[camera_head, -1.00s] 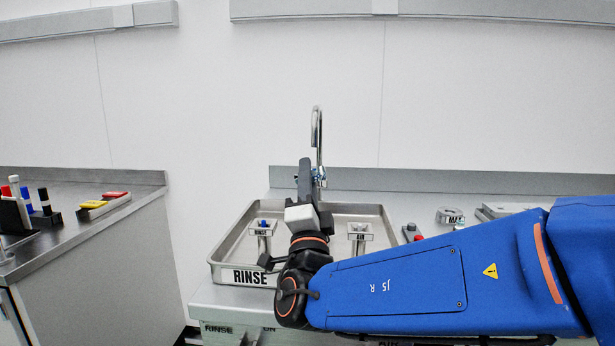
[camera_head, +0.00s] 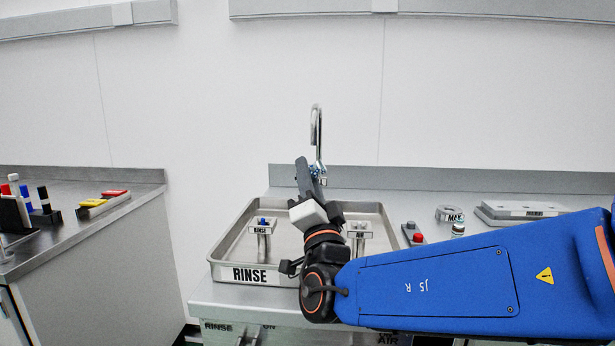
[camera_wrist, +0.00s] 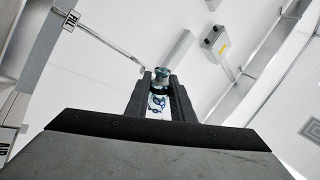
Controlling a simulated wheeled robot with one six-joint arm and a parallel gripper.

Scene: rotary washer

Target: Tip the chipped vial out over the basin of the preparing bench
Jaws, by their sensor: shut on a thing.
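The vial, small with blue markings and a dark band, shows between my fingers in the wrist view (camera_wrist: 157,102). In the head view only a bluish bit of it (camera_head: 318,171) shows beside the fingers, in front of the tap. My gripper (camera_wrist: 160,82) is shut on it. In the head view my gripper (camera_head: 304,176) points up and leans left, above the steel basin (camera_head: 225,243) marked RINSE. Any chip on the vial is too small to make out. My wrist hides part of the basin.
A curved tap (camera_head: 316,135) stands behind the basin. To the right are a red button (camera_head: 416,238), another small vial (camera_head: 458,230) and a grey lidded box (camera_head: 520,212).

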